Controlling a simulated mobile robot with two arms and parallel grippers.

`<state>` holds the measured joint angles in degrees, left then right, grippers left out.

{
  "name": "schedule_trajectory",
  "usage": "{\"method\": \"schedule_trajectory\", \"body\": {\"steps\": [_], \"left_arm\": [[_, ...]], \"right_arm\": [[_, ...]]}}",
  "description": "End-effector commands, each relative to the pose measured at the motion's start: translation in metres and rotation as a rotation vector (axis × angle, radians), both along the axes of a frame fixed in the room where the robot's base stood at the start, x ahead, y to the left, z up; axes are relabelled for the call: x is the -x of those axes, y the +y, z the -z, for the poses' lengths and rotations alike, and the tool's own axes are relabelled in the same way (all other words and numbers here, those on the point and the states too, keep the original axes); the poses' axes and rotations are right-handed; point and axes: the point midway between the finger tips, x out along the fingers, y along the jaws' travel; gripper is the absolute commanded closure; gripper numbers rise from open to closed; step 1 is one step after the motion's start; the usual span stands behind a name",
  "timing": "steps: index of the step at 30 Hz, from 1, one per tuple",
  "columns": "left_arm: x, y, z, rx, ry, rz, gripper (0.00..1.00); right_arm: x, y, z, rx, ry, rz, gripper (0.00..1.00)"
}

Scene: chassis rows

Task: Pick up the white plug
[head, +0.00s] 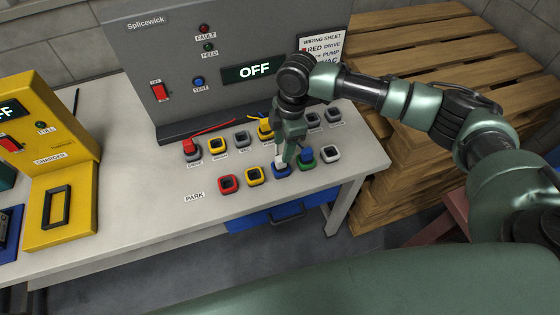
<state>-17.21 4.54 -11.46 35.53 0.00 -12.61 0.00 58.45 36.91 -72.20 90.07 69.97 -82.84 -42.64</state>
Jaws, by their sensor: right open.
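The white plug (279,161) stands in the blue-rimmed socket (281,170) in the front PARK row on the table. My right gripper (287,157) points down right at the plug and partly covers it. Its jaws are open; I cannot tell whether the fingers touch the plug or straddle it. My left gripper is not in view.
A blue plug (305,153) stands close on the right. A red plug (189,146) and a yellow plug (265,129) stand in the back row, before the grey Splicewick panel (150,60).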

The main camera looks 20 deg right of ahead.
Motion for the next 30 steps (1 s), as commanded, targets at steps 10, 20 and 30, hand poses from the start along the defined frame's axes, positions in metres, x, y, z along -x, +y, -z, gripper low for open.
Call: {"method": "schedule_trajectory", "body": {"steps": [10,20,30], "left_arm": [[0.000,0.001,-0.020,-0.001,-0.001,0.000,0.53],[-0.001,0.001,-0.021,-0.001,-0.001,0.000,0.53],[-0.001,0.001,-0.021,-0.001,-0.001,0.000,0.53]], "right_arm": [[0.002,0.006,0.045,0.000,0.001,0.000,0.53],[0.002,0.008,0.064,-0.001,-0.002,-0.001,0.53],[0.002,0.008,0.064,-0.001,-0.002,-0.001,1.00]]}}
